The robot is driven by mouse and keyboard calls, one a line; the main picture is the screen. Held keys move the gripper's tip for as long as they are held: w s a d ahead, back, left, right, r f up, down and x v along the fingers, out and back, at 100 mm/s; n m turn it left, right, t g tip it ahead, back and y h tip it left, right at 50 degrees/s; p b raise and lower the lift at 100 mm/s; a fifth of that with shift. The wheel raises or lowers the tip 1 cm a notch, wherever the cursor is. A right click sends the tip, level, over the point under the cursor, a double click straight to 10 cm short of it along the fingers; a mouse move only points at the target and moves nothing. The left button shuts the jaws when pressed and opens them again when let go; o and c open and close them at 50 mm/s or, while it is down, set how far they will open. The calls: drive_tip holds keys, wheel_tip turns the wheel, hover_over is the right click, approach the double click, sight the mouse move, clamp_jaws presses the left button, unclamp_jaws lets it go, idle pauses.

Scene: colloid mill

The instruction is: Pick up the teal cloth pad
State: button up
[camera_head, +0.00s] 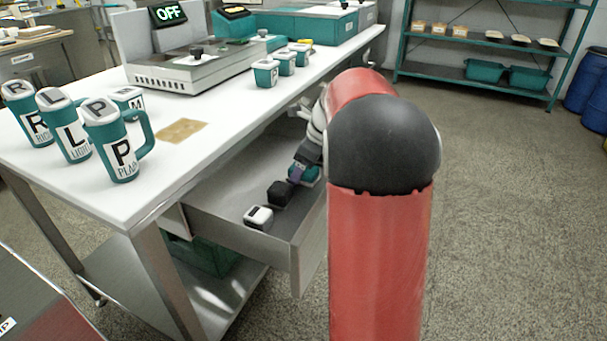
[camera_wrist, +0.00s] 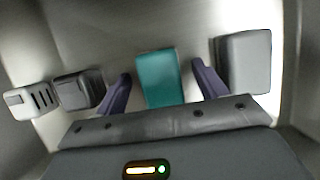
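The teal cloth pad (camera_wrist: 157,72) lies in the open drawer, in the middle of the wrist view. My gripper (camera_wrist: 162,82) is open, with one purple finger on each side of the pad. A gap shows between the pad and each finger, so it is not clamped. In the head view a bit of teal (camera_head: 309,176) shows beside my gripper (camera_head: 296,174) inside the drawer. My arm and gripper hide much of that spot. I cannot tell the exact height of the fingertips.
The drawer (camera_head: 225,196) also holds a black block (camera_head: 279,193) and a white block (camera_head: 259,217), nearer its front-left. A grey block (camera_wrist: 243,62) lies close right of the right finger in the wrist view. The worktop (camera_head: 165,167) with lettered mugs stands above the drawer.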

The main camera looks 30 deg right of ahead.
drive_tip(key=c, duration=1)
drive_tip(key=shift+r, duration=0.15)
drive_tip(key=shift+c, duration=0.2)
wheel_tip(320, 180, up, 20)
drive_tip(key=p, duration=0.3)
drive_tip(key=shift+p, duration=0.4)
drive_tip(key=o, duration=0.3)
drive_tip(key=shift+c, duration=1.1)
